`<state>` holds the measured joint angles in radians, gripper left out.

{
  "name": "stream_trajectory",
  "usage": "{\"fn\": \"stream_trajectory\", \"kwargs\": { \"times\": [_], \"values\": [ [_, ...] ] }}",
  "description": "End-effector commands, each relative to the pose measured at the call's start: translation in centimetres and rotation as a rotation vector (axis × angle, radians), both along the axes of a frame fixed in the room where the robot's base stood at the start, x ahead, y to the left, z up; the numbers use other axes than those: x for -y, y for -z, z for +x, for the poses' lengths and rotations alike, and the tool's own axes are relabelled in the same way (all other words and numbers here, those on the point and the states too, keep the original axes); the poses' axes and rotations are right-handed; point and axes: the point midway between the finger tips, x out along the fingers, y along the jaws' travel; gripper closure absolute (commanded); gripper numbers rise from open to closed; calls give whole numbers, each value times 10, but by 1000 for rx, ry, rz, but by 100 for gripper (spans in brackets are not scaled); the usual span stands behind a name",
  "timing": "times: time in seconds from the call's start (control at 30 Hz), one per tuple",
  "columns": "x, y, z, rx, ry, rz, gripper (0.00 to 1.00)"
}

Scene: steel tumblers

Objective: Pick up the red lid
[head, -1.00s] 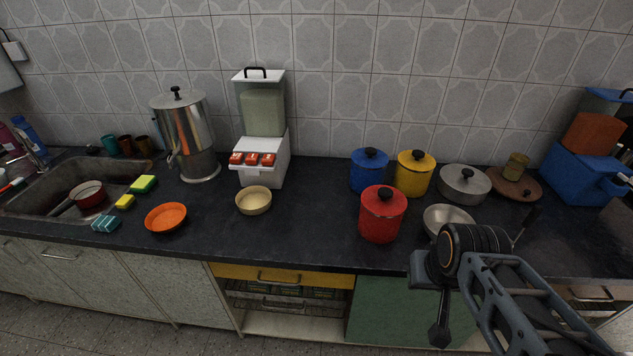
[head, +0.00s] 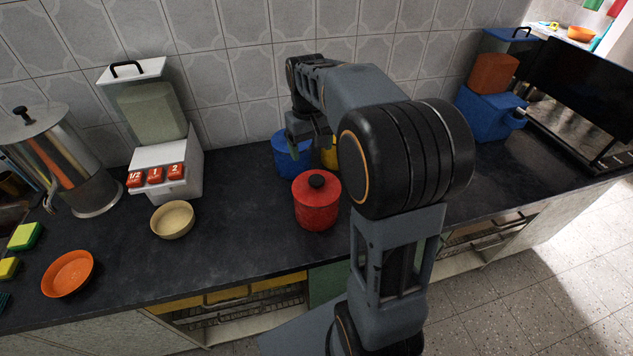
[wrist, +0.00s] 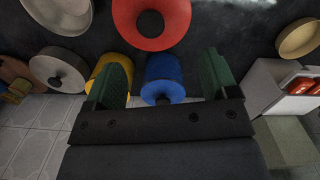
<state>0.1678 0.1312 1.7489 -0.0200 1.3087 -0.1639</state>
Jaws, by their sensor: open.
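In the wrist view the red lid (wrist: 178,17) shows at the top edge, partly cut off. My gripper (head: 310,142) is above and behind the red canister, over the blue canister (head: 288,163). In the wrist view my gripper (wrist: 165,78) has its green fingers apart, with the blue canister (wrist: 164,72) seen between them. Nothing is held.
A yellow canister (wrist: 106,68) stands beside the blue one, partly hidden. A cream bowl (head: 173,219) and a white dispenser (head: 165,165) stand to the left. The tiled wall is close behind.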

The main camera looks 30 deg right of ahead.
Motion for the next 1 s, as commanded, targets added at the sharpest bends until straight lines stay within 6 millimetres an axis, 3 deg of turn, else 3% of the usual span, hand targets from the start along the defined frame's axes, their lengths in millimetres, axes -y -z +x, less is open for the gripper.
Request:
{"fn": "stream_trajectory", "kwargs": {
  "times": [0.1,0.23,0.6,1.0],
  "values": [
    [12,2,17,-45,2,6,20],
    [19,14,23,-71,2,11,20],
    [22,75,17,-75,5,12,20],
    [23,104,13,-76,6,12,20]
  ]
}}
